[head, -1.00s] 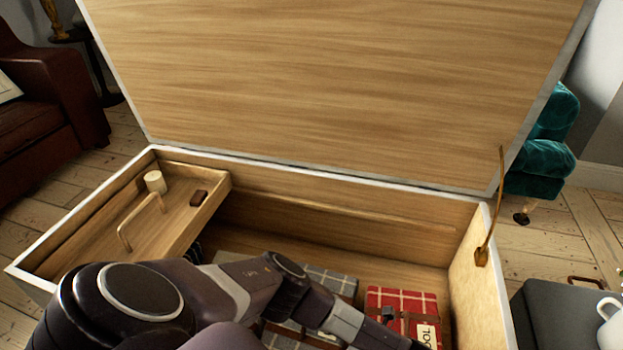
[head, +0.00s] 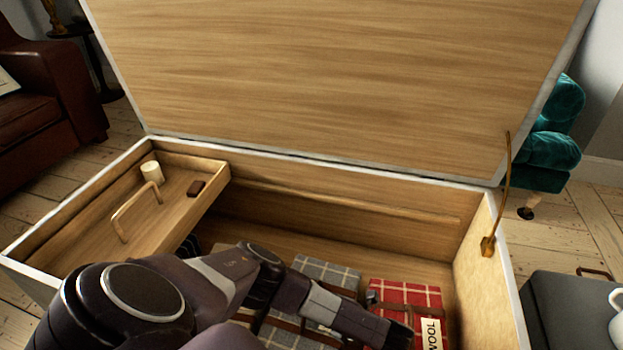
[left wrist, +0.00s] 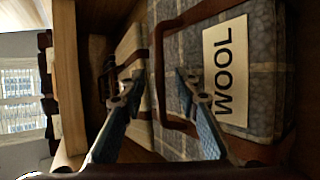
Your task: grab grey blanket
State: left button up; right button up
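The grey blanket (left wrist: 220,75) has a pale check and a cream WOOL tag (left wrist: 226,68). It fills the right of the left wrist view, with a brown strap handle (left wrist: 158,70) on it. In the head view, a grey checked blanket (head: 328,272) lies in the open chest, partly behind my left arm. My left gripper (left wrist: 158,88) is open. Its fingers are apart, one over the grey blanket and one left of it, with the strap handle's side appearing between them. Whether they touch it I cannot tell. My right gripper is out of view.
A red checked blanket (head: 412,295) lies right of the grey one. The chest's wooden tray (head: 175,210) holds a candle (head: 152,173) and a small dark block (head: 196,187). The raised lid (head: 330,80) stands behind, and a brass stay (head: 508,185) is at right.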

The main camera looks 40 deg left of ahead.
pick_arm(q)
jog(key=shift+c, duration=0.3)
grip_shut()
jog(key=shift+r, duration=0.1)
jog(key=shift+r, duration=0.1)
